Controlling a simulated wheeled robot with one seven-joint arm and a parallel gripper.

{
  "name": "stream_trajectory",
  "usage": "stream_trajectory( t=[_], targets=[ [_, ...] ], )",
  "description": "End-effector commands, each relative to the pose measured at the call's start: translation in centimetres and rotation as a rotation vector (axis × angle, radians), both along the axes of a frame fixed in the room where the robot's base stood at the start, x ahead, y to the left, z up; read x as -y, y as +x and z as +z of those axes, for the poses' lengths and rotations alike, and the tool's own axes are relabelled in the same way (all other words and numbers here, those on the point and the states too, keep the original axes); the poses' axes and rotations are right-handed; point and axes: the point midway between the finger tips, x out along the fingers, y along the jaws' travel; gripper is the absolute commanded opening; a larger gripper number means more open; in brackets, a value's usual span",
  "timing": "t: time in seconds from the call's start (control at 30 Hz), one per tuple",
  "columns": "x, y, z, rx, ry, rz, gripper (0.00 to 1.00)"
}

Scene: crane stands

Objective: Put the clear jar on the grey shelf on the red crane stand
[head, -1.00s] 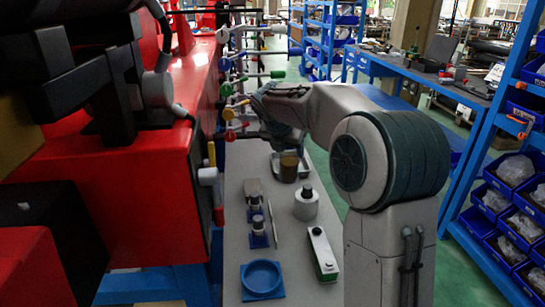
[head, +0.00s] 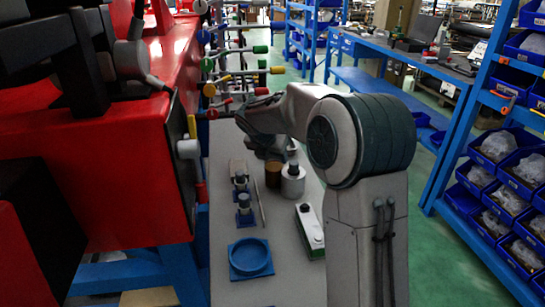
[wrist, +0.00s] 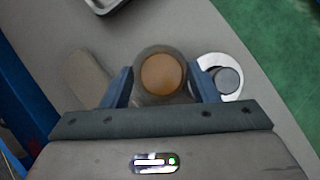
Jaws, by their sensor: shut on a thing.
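The clear jar (head: 273,174) looks brown in the head view. In the wrist view the jar (wrist: 162,75) has a round translucent rim around an orange-brown middle. It sits between the two blue fingers of my gripper (wrist: 160,88), which is shut on it. In the head view the gripper (head: 270,152) is partly hidden by my arm. I cannot tell whether the jar touches the grey surface below. The red crane stand (head: 110,190) is at the left. The long grey top (head: 278,270) runs beside it; I cannot tell whether this is the grey shelf.
A white cylinder (head: 292,184) with a dark top stands close right of the jar. A metal tray (wrist: 105,4) shows at the wrist view's top.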

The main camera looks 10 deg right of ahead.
Motion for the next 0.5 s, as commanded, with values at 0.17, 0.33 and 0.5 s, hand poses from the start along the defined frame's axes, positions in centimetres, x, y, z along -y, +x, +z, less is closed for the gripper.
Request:
stream_trajectory(
  t=[0.17,0.33,0.5],
  targets=[
    [0.00,0.00,-0.18,0.000,0.000,0.000,0.07],
    [0.01,-0.01,-0.18,-0.001,0.001,0.000,0.63],
    [0.01,-0.01,-0.07,0.000,0.000,-0.001,0.63]
  ],
)
